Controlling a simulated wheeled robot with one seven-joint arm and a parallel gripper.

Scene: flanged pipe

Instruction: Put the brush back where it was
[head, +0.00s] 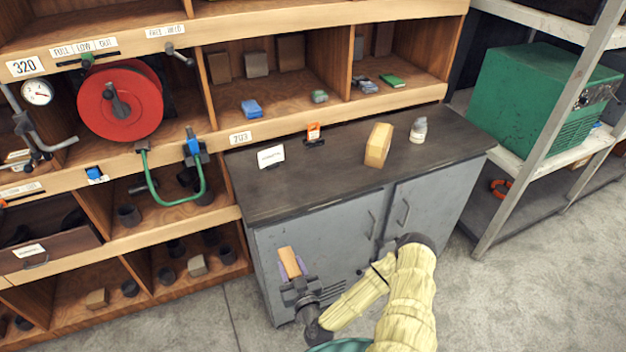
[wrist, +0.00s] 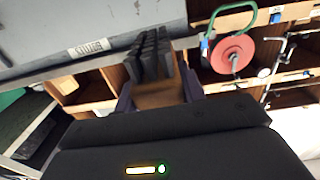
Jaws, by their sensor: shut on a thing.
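My gripper (head: 291,270) is at the lower middle of the head view, in front of the grey cabinet and below the level of its top. Its purple fingers are shut on the brush (head: 289,261), of which a light brown wooden back shows there. In the wrist view the brush (wrist: 157,95) sits between the fingers (wrist: 159,93), and its dark bristles (wrist: 149,55) point away from the gripper. The brush is in the air, apart from the cabinet top. The frames do not mark where it was before.
The cabinet (head: 320,253) has a dark top (head: 330,180) with a white card (head: 270,156), an orange tag (head: 314,131), a wooden block (head: 378,145) and a small jar (head: 418,130). Its front left is clear.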

